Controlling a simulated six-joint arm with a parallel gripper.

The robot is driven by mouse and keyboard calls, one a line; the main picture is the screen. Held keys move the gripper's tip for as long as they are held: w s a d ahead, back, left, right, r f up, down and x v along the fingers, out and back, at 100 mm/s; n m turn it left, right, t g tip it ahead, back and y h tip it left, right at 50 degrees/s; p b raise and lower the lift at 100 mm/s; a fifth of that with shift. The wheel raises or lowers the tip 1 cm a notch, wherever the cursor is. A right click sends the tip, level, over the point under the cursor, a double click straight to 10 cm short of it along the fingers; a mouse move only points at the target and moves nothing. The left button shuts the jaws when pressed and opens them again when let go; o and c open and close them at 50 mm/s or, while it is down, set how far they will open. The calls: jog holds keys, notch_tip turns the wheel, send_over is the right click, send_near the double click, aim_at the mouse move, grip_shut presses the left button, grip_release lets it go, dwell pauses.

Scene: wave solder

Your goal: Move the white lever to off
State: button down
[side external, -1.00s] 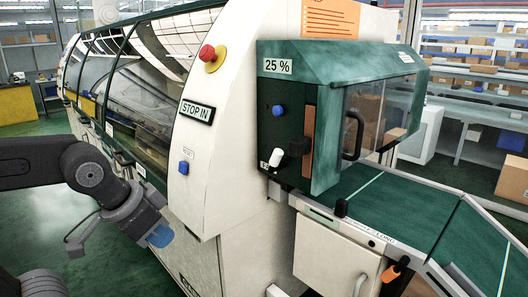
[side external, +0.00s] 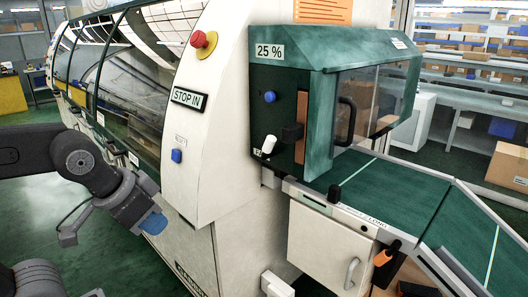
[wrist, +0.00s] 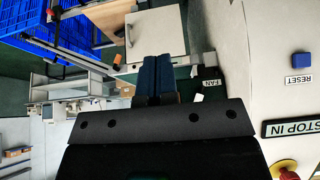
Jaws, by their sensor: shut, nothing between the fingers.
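The white lever (side external: 268,146) is on the dark green front panel of the machine's hooded end, below a blue button, and leans outward. In the wrist view, which is upside down, a small white piece beside the FAN label (wrist: 211,84) may be this lever; it is partly hidden by my gripper body. My gripper (side external: 154,223) has blue fingertips and is left of the machine's white side, well apart from the lever. In the wrist view, my gripper (wrist: 156,60) has its two blue fingers together with nothing between them.
A red stop button (side external: 203,40), a STOP IN plate (side external: 189,98) and a blue reset button (side external: 177,156) are on the white side panel. A green conveyor (side external: 390,185) extends right. Open floor is left of the machine.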

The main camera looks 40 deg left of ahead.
aim_at(267, 146)
jog(key=c, duration=1.8)
grip_release()
